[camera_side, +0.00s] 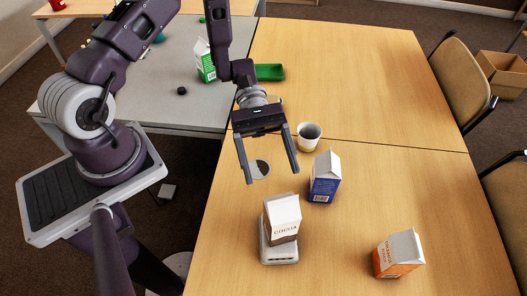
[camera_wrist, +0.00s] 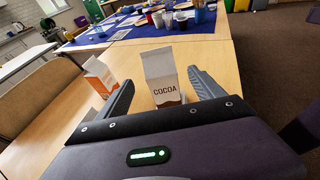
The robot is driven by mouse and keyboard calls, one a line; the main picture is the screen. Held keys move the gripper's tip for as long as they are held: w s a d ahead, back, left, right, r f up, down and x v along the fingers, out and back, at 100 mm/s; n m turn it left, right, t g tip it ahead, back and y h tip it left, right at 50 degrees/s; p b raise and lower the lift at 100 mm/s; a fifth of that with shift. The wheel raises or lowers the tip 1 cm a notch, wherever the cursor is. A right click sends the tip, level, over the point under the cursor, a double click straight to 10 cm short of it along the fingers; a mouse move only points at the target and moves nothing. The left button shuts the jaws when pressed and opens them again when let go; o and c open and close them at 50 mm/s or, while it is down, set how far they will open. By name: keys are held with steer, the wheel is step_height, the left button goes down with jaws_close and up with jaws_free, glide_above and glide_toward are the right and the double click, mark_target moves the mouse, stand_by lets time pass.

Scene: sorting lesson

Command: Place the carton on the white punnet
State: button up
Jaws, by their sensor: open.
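A brown and white cocoa carton (camera_side: 282,218) stands upright on the white punnet (camera_side: 280,254) in the side view. Other cartons stand on the table: a blue one (camera_side: 325,180) right of my gripper and an orange one (camera_side: 399,256) at front right, also in the wrist view (camera_wrist: 99,76).
A white cup (camera_side: 309,135) stands behind the blue carton. A small round dark-and-white thing (camera_side: 260,169) shows between my fingers.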

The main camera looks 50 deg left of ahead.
steer(key=s+a+r+m+t+y, duration=0.3)
steer(key=a+r+m+y, duration=0.1)
steer(key=r, duration=0.3)
steer(key=s+a+r+m+t+y, duration=0.3)
steer(key=r+m+t+y, duration=0.1)
steer(key=r, duration=0.4)
steer(key=s+a+r+m+t+y, duration=0.4)
steer(key=r+m+y, duration=0.1)
steer(key=r, duration=0.3)
steer(key=shift+a, duration=0.3)
